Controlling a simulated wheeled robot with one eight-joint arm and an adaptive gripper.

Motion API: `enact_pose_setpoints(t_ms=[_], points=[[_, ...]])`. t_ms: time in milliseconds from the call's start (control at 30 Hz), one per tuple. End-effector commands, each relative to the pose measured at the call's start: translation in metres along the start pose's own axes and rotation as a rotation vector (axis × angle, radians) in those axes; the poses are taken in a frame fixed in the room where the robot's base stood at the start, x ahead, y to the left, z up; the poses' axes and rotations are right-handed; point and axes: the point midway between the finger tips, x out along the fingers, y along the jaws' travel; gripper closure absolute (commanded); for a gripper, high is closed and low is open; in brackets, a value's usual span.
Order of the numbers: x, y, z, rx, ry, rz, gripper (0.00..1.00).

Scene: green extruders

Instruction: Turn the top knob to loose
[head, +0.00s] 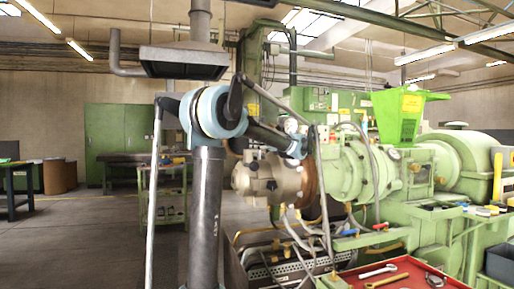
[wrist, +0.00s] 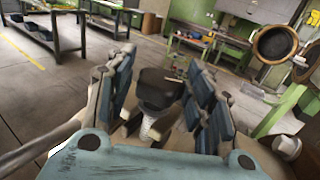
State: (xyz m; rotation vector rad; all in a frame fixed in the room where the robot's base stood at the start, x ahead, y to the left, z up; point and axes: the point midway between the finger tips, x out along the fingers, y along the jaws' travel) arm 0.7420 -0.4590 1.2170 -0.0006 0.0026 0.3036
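In the wrist view a dark round knob (wrist: 159,88) on a pale, ridged stem stands between the two blue-padded fingers of my gripper (wrist: 163,75). The fingers are apart, one on each side of the knob. I cannot tell whether the pads touch it. In the head view my gripper (head: 292,145) is at the front end of the green extruder (head: 348,165), by its metal barrel head (head: 262,180). The knob is too small or hidden to make out there.
A red tray (head: 405,275) with wrenches sits in front of the extruder. Hoses (head: 312,232) hang below the barrel head. A green hopper (head: 400,113) stands on top. A shelf cart (head: 163,192) and a workbench (head: 20,185) stand left, with open floor (head: 95,240) between.

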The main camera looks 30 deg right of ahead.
Motion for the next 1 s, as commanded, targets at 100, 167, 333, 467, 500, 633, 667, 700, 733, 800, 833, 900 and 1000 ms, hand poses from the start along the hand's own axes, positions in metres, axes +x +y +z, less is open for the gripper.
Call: enact_pose_setpoints(t_ms=[100,167,333,467,500,633,667,700,733,800,833,900,1000], points=[[0.000,0.000,0.000,0.000,-0.001,-0.001,0.42],[-0.001,0.000,0.000,0.000,-0.001,-0.001,0.42],[-0.001,0.000,0.001,0.000,-0.001,-0.001,0.42],[-0.001,0.000,0.010,0.000,-0.001,-0.001,0.42],[0.000,0.000,0.014,0.000,-0.001,-0.001,0.42],[0.000,0.000,0.035,0.000,-0.001,-0.001,0.42],[0.000,-0.001,0.041,0.000,-0.001,-0.001,0.42],[0.000,0.000,0.048,0.000,-0.001,-0.001,0.42],[0.000,0.000,0.053,0.000,-0.001,-0.001,0.42],[0.001,-0.001,0.065,0.000,0.000,-0.001,0.42],[0.001,-0.001,0.069,0.000,0.000,-0.001,0.42],[0.001,0.000,0.079,0.000,0.000,-0.001,0.42],[0.001,-0.001,0.090,0.000,0.000,-0.001,0.42]])
